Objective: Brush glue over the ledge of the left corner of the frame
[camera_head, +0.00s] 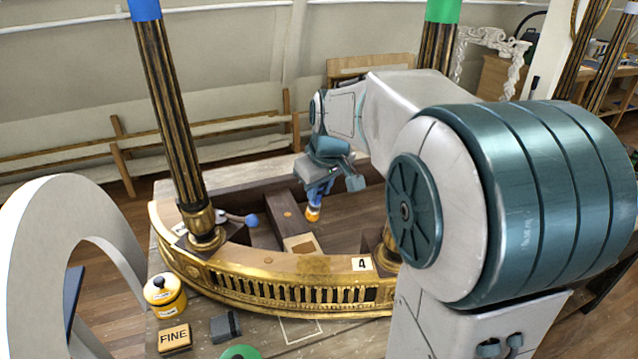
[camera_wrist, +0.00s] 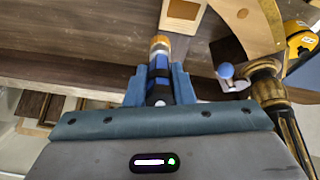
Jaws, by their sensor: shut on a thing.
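A gilt console frame (camera_head: 240,283) with a curved, pierced front lies on the bench, its gilt-footed left leg (camera_head: 172,110) rising at the left corner. In the wrist view the frame's curved wooden band (camera_wrist: 248,28) and that leg (camera_wrist: 268,92) are at the right. My gripper (camera_head: 318,188) is shut on a blue-handled brush (camera_head: 314,206) behind the frame's middle. The wrist view shows the brush (camera_wrist: 159,62) between the fingers, its orange-banded end pointing away. It appears apart from the frame. I cannot tell which surface is the ledge.
A blue-knobbed item (camera_head: 250,219) sits beside the left leg. A yellow pot (camera_head: 165,296), a FINE block (camera_head: 174,338) and a dark grey block (camera_head: 226,327) stand in front. A dark crosspiece (camera_head: 290,214) with a pale pad crosses the frame's inside. A white arch (camera_head: 40,215) is at left.

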